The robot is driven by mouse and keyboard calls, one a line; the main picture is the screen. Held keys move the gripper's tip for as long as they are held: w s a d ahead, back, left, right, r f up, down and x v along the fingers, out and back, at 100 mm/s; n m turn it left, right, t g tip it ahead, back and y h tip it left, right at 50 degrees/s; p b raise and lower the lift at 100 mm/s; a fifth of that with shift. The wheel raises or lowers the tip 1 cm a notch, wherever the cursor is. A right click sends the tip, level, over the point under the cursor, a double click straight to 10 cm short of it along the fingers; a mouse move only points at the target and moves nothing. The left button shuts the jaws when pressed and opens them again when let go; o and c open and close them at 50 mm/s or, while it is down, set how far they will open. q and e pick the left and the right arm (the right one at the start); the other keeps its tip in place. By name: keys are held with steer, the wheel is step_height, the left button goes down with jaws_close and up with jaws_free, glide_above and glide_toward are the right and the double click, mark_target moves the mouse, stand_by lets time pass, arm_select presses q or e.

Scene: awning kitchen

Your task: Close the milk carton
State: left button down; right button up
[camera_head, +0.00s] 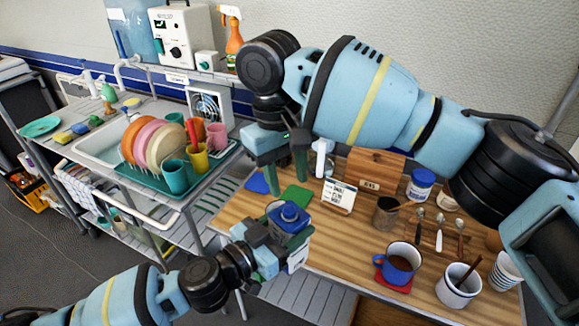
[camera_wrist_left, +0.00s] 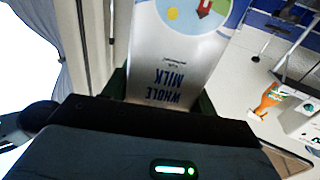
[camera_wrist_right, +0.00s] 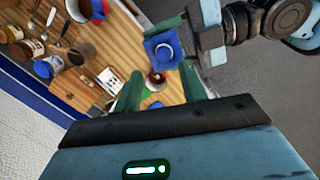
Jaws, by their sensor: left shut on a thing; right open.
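The milk carton (camera_head: 290,214) has a blue top with a round blue cap-like part. It is at the table's left edge in the head view. My left gripper (camera_head: 268,240) is shut on the carton from the side; the left wrist view shows the printed carton face (camera_wrist_left: 178,60) between its fingers. My right gripper (camera_head: 284,176) is open above the carton, fingers pointing down. In the right wrist view the carton's blue top (camera_wrist_right: 163,48) shows near the open fingers (camera_wrist_right: 160,95), with nothing between them. I cannot tell whether the cap is seated.
The wooden table (camera_head: 340,248) holds a blue mug (camera_head: 398,264), a white mug (camera_head: 458,284), jars, spoons and a small sign (camera_head: 339,196). Green (camera_head: 296,196) and blue (camera_head: 257,183) squares lie behind the carton. A dish rack (camera_head: 150,180) stands left, by the sink.

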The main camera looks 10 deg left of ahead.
mark_target(289, 210)
steer(key=n, duration=0.6)
steer(key=shift+r+n, duration=0.25)
steer(key=shift+n, duration=0.05)
steer(key=n, duration=0.4)
steer(key=shift+d+r+n+y, duration=0.1)
steer(key=shift+r+n+y, duration=0.05)
steer(key=shift+n+y, duration=0.2)
steer(key=n, duration=0.6)
steer(key=shift+s+r+n, duration=0.1)
steer(key=shift+r+n, duration=0.1)
steer(key=shift+n, duration=0.05)
steer(key=n, duration=0.6)
steer(key=shift+d+r+y, duration=0.1)
steer(key=shift+r+y, duration=0.1)
steer(key=shift+y, duration=0.15)
steer(key=shift+f, duration=4)
steer(key=shift+c, duration=0.3)
